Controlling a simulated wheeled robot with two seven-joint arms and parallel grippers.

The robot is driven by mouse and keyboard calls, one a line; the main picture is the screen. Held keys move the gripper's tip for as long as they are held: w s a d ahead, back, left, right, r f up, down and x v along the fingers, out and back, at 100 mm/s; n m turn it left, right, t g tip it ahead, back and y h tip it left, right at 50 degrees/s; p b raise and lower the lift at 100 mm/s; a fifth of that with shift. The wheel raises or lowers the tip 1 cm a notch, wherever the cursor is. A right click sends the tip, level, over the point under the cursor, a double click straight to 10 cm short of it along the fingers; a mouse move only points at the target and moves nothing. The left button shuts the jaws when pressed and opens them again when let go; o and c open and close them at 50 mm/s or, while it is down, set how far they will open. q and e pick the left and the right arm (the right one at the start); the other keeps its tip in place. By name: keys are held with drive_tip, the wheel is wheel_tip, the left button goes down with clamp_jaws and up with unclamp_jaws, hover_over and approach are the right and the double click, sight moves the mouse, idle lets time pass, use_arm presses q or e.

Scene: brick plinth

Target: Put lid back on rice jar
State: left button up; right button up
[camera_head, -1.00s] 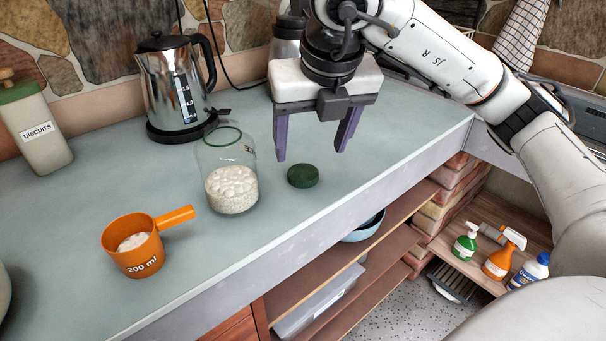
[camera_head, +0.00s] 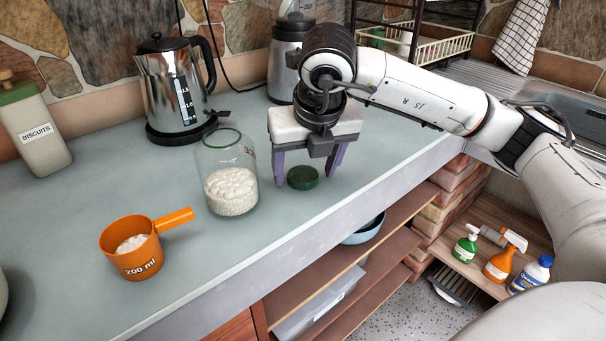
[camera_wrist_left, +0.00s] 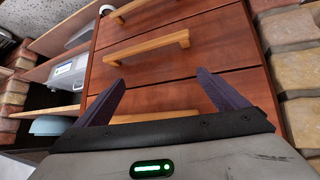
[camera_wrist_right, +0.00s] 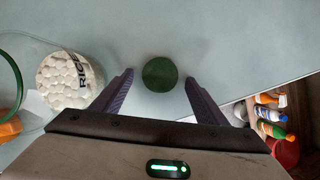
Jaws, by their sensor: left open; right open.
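The rice jar (camera_head: 231,190) is clear glass with a green rim, open at the top and partly filled with white rice. It stands upright on the counter, and it also shows at the left of the right wrist view (camera_wrist_right: 72,82). The round green lid (camera_head: 303,178) lies flat on the counter just right of the jar. My right gripper (camera_head: 305,180) is open, pointing down, with its fingers on either side of the lid; in the right wrist view the lid (camera_wrist_right: 160,74) sits centred ahead of the fingertips, apart from them. My left gripper (camera_wrist_left: 160,84) is open and empty, facing wooden drawers.
An orange measuring cup (camera_head: 133,252) with rice stands left of the jar. A kettle (camera_head: 178,88), a biscuits jar (camera_head: 38,133) and a blender (camera_head: 287,68) stand behind. The counter's front edge is close to the lid.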

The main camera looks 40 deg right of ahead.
sight(305, 179)
drive_tip(key=shift+w+f, duration=0.1)
drive_tip(key=shift+f, duration=0.1)
drive_tip(key=c, duration=1.1)
drive_tip(key=shift+r, duration=0.15)
wheel_tip(305, 179, up, 10)
drive_tip(key=shift+p, duration=0.3)
